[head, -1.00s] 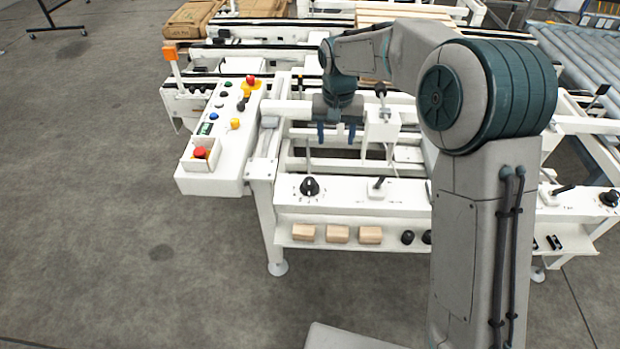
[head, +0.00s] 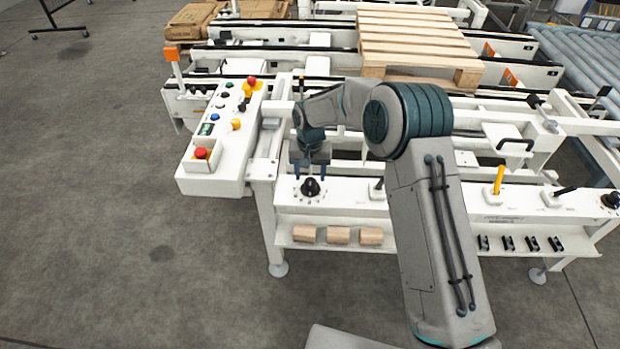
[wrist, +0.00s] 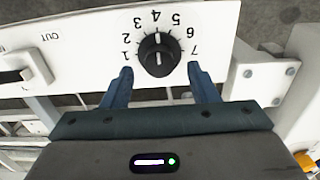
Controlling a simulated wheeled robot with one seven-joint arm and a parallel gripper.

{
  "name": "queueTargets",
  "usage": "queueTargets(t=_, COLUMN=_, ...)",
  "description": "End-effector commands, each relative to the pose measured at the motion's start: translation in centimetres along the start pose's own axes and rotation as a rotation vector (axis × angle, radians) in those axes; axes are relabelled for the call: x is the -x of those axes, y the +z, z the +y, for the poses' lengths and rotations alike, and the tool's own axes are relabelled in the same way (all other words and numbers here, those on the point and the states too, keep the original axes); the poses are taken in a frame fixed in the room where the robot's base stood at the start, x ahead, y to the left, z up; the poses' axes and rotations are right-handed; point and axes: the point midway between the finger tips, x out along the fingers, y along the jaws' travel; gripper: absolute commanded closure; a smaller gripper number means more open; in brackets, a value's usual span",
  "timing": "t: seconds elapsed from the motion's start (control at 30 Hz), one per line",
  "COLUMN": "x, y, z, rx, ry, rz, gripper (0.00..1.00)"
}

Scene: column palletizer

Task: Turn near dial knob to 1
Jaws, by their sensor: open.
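The near dial knob (head: 310,187) is a round black knob on the left end of the white front rail. In the wrist view the knob (wrist: 157,55) sits on a white plate with numbers 1 to 7, seen upside down. Its white mark appears to point to 4; the 1 is left of the knob in that view. My gripper (head: 310,174) is open and empty, just behind and above the knob. In the wrist view its two blue fingers (wrist: 159,74) are spread to either side, their tips short of the knob's centre. Contact is not visible.
A white control box (head: 215,150) with coloured buttons stands left of the knob. A small lever (head: 378,187) and a yellow-handled lever (head: 498,180) are right along the rail. Another black dial (head: 611,199) is at far right. Wooden blocks (head: 338,235) lie on the shelf below.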

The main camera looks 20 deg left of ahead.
Motion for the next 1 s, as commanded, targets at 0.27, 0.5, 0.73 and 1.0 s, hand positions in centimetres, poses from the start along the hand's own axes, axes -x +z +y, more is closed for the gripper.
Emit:
queueTargets(t=0.27, x=-2.7, y=0.0, z=0.0, rx=-0.001, ry=0.001, rz=-0.001, gripper=0.46)
queueTargets(t=0.5, x=-2.9, y=0.0, z=0.1, rx=-0.001, ry=0.000, rz=0.000, gripper=0.46)
queueTargets(t=0.73, x=-2.9, y=0.0, z=0.1, rx=-0.001, ry=0.000, rz=0.000, gripper=0.91)
queueTargets(t=1.0, x=-2.9, y=0.0, z=0.0, rx=0.015, ry=0.000, rz=0.000, gripper=0.91)
